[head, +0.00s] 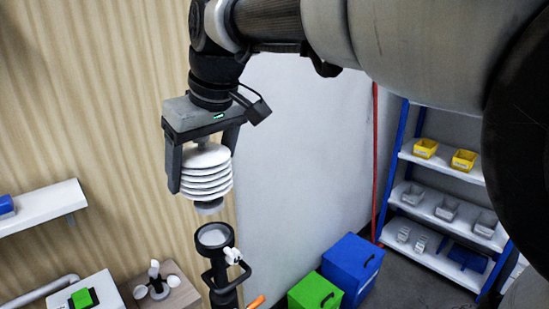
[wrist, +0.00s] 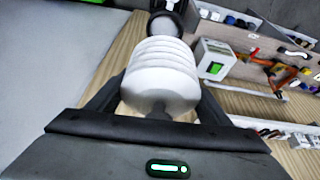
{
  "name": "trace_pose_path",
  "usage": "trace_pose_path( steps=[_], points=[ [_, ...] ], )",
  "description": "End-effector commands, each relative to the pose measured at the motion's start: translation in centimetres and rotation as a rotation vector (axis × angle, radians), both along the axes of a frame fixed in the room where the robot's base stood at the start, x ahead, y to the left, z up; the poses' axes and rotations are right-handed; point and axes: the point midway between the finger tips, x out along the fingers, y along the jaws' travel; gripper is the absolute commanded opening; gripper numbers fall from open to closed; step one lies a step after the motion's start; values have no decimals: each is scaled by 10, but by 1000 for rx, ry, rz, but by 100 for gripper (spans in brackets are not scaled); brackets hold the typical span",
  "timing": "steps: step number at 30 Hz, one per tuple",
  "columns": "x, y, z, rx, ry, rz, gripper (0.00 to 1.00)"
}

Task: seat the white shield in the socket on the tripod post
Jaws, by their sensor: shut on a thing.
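The white shield (head: 207,175) is a stack of round white plates with a grey foot at its lower end. My gripper (head: 204,180) is shut on it, one finger on each side, and holds it upright. The shield also shows between the fingers in the wrist view (wrist: 160,75). The socket (head: 214,237) is a dark round cup with a light inside, on top of the dark tripod post (head: 222,285). In the head view the shield's foot is above the socket, with a gap between them. In the wrist view the socket (wrist: 166,24) shows beyond the shield, partly hidden by it.
A white clamp knob (head: 233,256) and a dark handle stick out from the post's right side. A white box with a green panel (head: 82,298) stands at lower left, beside a small white instrument (head: 157,280). Green (head: 316,293) and blue (head: 352,265) cases stand at right, near shelves (head: 445,165).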

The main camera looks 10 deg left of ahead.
Motion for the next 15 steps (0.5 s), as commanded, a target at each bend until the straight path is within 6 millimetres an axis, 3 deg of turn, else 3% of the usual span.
trace_pose_path(
  steps=[15],
  points=[
    [0, 0, -49, 1, 0, -1, 46]
  ],
)
